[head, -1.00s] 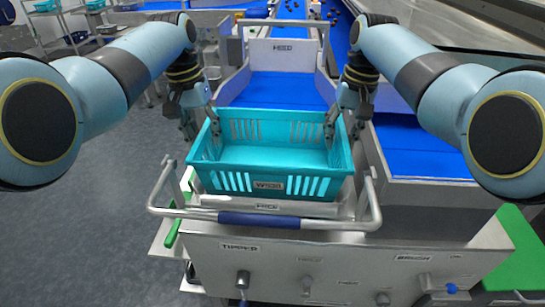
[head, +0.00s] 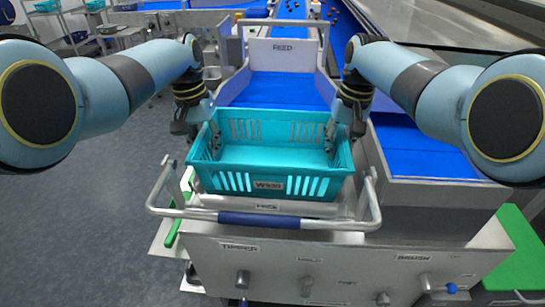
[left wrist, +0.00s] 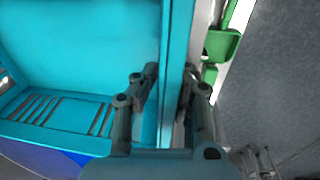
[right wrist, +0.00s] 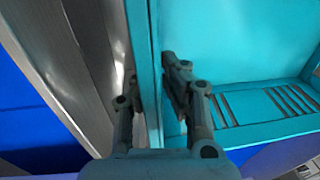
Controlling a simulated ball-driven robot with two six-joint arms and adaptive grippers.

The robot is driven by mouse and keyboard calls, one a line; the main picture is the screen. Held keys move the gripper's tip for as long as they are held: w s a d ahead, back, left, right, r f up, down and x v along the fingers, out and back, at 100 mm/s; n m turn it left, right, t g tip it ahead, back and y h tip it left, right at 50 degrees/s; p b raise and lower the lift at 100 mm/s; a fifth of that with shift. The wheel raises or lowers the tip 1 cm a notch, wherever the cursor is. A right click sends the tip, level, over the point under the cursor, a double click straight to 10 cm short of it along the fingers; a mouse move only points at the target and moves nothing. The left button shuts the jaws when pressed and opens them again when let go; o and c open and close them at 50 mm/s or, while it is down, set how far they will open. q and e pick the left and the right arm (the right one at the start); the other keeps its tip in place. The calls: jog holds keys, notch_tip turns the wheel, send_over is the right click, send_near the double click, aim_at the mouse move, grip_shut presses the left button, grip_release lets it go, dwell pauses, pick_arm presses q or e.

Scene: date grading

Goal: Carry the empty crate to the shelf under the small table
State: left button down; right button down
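The empty turquoise crate (head: 270,190) rests level on the steel tipper in front of the feed chute in the head view. My left gripper (head: 199,134) is at its left side wall. In the left wrist view the fingers (left wrist: 168,90) straddle the wall (left wrist: 176,50), one inside and one outside, drawn in close against it. My right gripper (head: 343,128) is at the right side wall. Its fingers (right wrist: 152,85) pinch that wall (right wrist: 143,45) the same way in the right wrist view. The small table and its shelf are not clearly identifiable.
A tipper rail with a blue grip (head: 258,219) runs in front of the crate. The feed chute (head: 275,90) with a blue belt lies behind. A green-topped surface (head: 520,250) stands at lower right. Grey floor (head: 85,225) is open at left.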

pick_arm(q)
jog(key=shift+r, duration=0.1)
pick_arm(e)
jog(key=shift+r, duration=0.15)
